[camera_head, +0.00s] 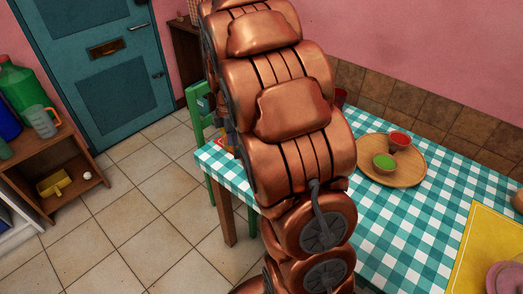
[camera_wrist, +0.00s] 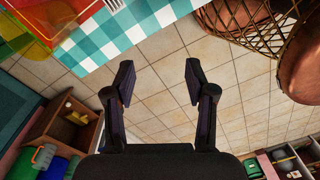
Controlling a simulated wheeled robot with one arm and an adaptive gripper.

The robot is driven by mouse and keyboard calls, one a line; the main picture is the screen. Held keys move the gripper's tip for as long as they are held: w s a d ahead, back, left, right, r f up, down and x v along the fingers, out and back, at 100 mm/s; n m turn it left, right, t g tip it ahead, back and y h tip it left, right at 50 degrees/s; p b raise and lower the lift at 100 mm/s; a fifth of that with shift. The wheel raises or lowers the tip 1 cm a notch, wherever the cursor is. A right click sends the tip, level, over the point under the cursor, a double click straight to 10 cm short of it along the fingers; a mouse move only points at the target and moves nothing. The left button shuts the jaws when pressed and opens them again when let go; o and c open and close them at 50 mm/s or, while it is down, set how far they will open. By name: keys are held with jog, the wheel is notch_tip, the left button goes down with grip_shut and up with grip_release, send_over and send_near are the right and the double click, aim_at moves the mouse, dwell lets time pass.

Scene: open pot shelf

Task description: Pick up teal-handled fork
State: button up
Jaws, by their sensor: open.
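I cannot make out a teal-handled fork in either view. In the wrist view my gripper (camera_wrist: 159,80) is open and empty, its two dark fingers spread apart with the tiled floor behind them. The table (camera_wrist: 125,30) with its teal-and-white checked cloth shows beyond the fingers at the top. In the head view my copper arm covers the middle of the picture and hides part of the table (camera_head: 400,242).
A yellow mat (camera_head: 480,240) lies at the right. A wooden shelf (camera_head: 85,192) stands left. A wicker basket (camera_wrist: 262,28) shows top right in the wrist view. Tiled floor (camera_head: 150,240) is open.

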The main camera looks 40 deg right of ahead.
jog(key=w+d+f+n, duration=0.2)
jog(key=d, duration=0.1)
jog(key=w+d+f+n, duration=0.1)
jog(key=w+d+f, duration=0.1)
jog(key=d, duration=0.1)
jog(key=w+d+f+n, duration=0.2)
jog(key=d+f, duration=0.1)
jog(key=shift+w+n+t+b, duration=0.3)
jog(key=shift+b, duration=0.05)
notch_tip(320, 180, down, 2)
jog(key=shift+f+p, duration=0.15)
jog(key=shift+p, duration=0.15)
jog(key=f, duration=0.1)
jog(key=f+p, duration=0.1)
jog(key=f, duration=0.2)
jog(key=shift+s+d+f+p, duration=0.3)
jog(key=shift+s+d+p, duration=0.05)
jog(key=shift+s, duration=0.05)
jog(key=shift+f, duration=0.4)
jog(key=shift+f+b, duration=0.25)
jog(key=shift+b, duration=0.1)
jog(key=shift+c, duration=0.3)
grip_shut()
